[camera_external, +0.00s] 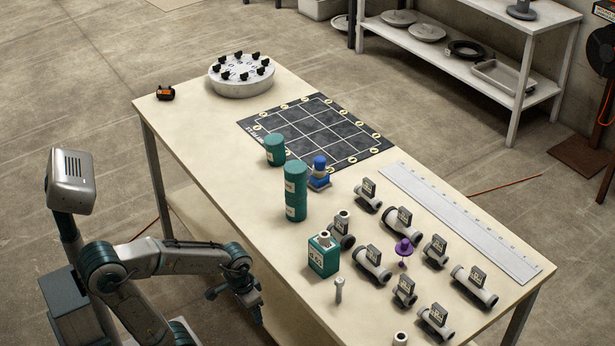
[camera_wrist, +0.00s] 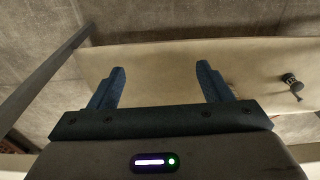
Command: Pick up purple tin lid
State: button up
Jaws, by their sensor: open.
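The purple tin lid (camera_external: 404,246) is a small purple piece with a round disc and a knob. It is on the table among the grey pipe fittings, right of centre in the external view. I cannot tell whether it lies flat or rests on something. My gripper (camera_external: 257,312) hangs at the near long edge of the table, well to the left of the lid and apart from it. In the wrist view my gripper (camera_wrist: 161,82) is open, with nothing between its two blue fingers. The lid does not show clearly there.
Grey pipe fittings (camera_external: 372,261) with dark tags crowd around the lid. A green box (camera_external: 324,256), stacked green tins (camera_external: 296,193) and a small upright post (camera_external: 339,291) stand to its left. A long ruler (camera_external: 455,220) lies behind. The near left tabletop (camera_external: 200,135) is clear.

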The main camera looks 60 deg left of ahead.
jog(key=w+d+r+m+t+h+p, duration=0.1)
jog(key=w+r+p, duration=0.3)
jog(key=r+p, duration=0.9)
jog(key=w+r+m+p, duration=0.1)
jog(key=w+r+p, duration=0.3)
jog(key=r+p, duration=1)
jog(key=m+t+h+b, duration=0.1)
jog(key=m+h+b, duration=0.1)
jog(key=m, duration=0.4)
send_over(405, 240)
jog(key=s+a, duration=0.3)
jog(key=s, duration=0.1)
jog(key=x, duration=0.8)
jog(key=shift+w+f+p, duration=0.25)
jog(key=shift+p, duration=0.1)
jog(key=shift+p+x, duration=0.6)
jog(key=shift+x, duration=2.05)
jog(key=shift+a, duration=0.1)
jog(key=c, duration=1.1)
